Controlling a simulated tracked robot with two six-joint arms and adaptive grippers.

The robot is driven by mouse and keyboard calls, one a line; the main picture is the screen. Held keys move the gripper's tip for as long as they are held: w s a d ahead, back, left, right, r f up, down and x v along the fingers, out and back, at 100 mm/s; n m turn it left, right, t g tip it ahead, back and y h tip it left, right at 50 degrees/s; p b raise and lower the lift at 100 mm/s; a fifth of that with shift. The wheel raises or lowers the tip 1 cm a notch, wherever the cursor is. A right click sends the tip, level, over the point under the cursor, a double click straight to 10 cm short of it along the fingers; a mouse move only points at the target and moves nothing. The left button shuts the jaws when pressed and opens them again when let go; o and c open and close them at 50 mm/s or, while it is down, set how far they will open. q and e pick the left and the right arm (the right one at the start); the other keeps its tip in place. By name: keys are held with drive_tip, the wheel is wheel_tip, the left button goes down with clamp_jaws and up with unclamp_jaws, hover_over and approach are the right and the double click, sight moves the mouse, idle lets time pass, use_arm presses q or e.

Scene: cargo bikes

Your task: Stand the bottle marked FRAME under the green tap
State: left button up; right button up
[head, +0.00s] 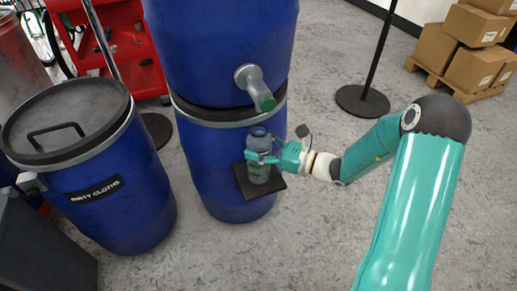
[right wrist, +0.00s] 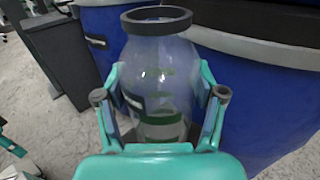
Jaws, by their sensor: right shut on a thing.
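A clear bluish bottle (head: 258,171) with a dark rim stands upright below the green tap (head: 264,101) on the upper blue drum. My right gripper (head: 262,157) is shut around it from the right. In the right wrist view the bottle (right wrist: 160,80) sits upright between both fingers of the gripper (right wrist: 160,105); part of a dark label shows, but I cannot read it. The bottle is over the small black shelf (head: 272,190) on the lower drum's front; I cannot tell whether its base touches. My left gripper is not in view.
A lidded blue drum marked DIRTY CLOTHS (head: 135,215) stands to the left. A red tool trolley (head: 125,35) is behind it. A black post base (head: 362,102) and boxes on a pallet (head: 475,50) are at the right. The floor in front is clear.

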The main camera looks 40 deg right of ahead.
drive_tip(key=o, duration=1.2)
drive_tip(key=shift+o, duration=0.2)
